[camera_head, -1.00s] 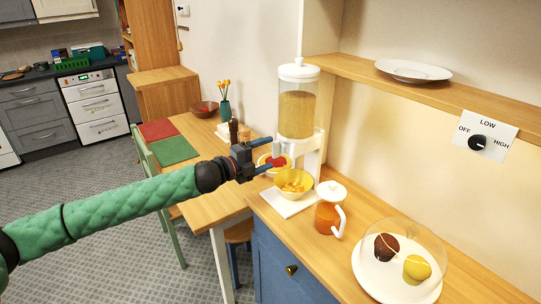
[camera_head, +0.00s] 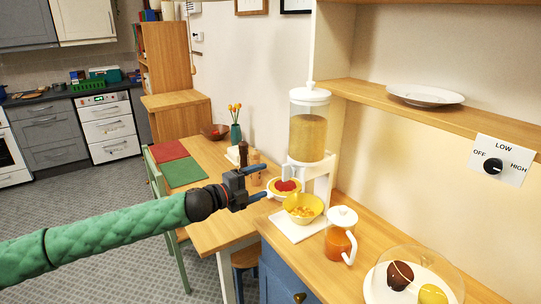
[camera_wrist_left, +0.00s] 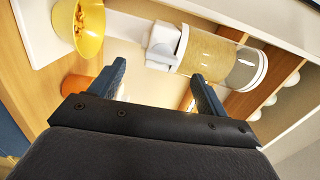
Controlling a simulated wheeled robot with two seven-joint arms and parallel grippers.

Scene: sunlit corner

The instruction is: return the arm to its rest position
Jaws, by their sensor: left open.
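My left arm, in green padded sleeving, reaches in from the left in the head view. Its black gripper (camera_head: 262,182) with blue fingers is open and empty, in front of and left of the cereal dispenser (camera_head: 308,125). It appears near a yellow bowl (camera_head: 303,208) holding some cereal on a white base. In the left wrist view the two fingers (camera_wrist_left: 158,70) are spread apart with nothing between them. The dispenser (camera_wrist_left: 215,55) lies beyond the fingers there, and the yellow bowl (camera_wrist_left: 82,25) is at upper left. My right gripper does not show.
An orange jug (camera_head: 339,246) and a domed plate of cakes (camera_head: 383,292) stand on the wooden counter at right. A shelf (camera_head: 375,104) juts above. A table with red and green mats (camera_head: 184,172) lies behind the arm. Open floor is at left.

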